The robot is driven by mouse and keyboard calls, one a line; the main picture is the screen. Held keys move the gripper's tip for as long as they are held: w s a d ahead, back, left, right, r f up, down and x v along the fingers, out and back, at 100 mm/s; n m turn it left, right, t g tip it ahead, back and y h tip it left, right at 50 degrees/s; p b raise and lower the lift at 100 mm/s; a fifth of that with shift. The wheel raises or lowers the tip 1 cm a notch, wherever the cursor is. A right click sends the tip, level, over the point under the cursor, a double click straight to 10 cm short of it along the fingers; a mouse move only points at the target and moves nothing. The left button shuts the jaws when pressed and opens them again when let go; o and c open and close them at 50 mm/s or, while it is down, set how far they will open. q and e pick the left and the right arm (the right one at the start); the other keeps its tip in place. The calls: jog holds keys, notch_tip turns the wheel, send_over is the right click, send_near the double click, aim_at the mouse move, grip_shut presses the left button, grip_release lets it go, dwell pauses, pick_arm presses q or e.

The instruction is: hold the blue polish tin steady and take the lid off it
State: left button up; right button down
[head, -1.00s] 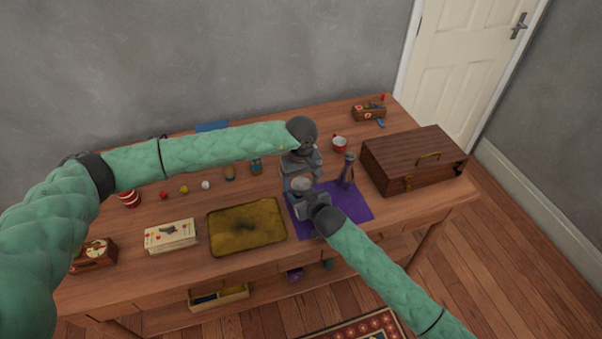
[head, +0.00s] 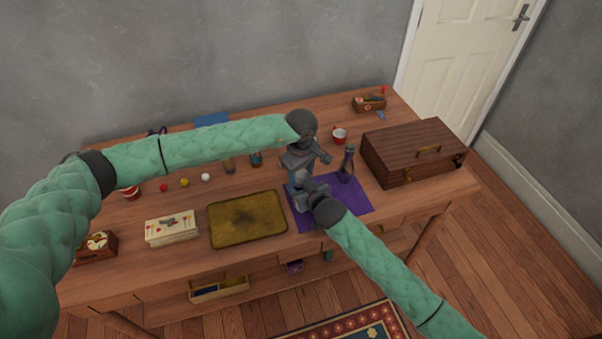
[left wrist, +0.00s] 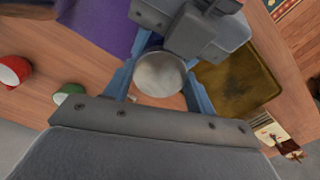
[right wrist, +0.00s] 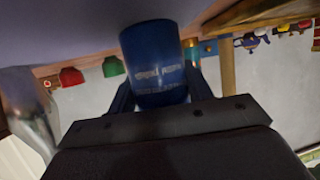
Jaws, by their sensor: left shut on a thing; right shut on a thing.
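The blue polish tin (right wrist: 158,65) shows in the right wrist view as a blue cylinder with pale lettering. My right gripper (head: 306,187) is shut on it, with a finger at each side. The lid (left wrist: 160,73) shows in the left wrist view as a round silver-grey disc. My left gripper (head: 298,174) comes from above and is shut on the lid, with its blue fingers flanking it. The two grippers are close together and hide most of the tin in the head view. I cannot tell whether the lid is apart from the tin.
A purple cloth (head: 352,206) lies under the grippers, with a dark bottle-like thing (head: 347,165) beside them. A brown tray (head: 247,220) is to the left, a wooden case (head: 410,155) to the right. A red and white mug (head: 339,136) stands behind. Small balls line the left.

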pick_arm(q)
jog(key=n, duration=0.5)
jog(key=o, duration=1.1)
jog(key=shift+r, duration=0.15)
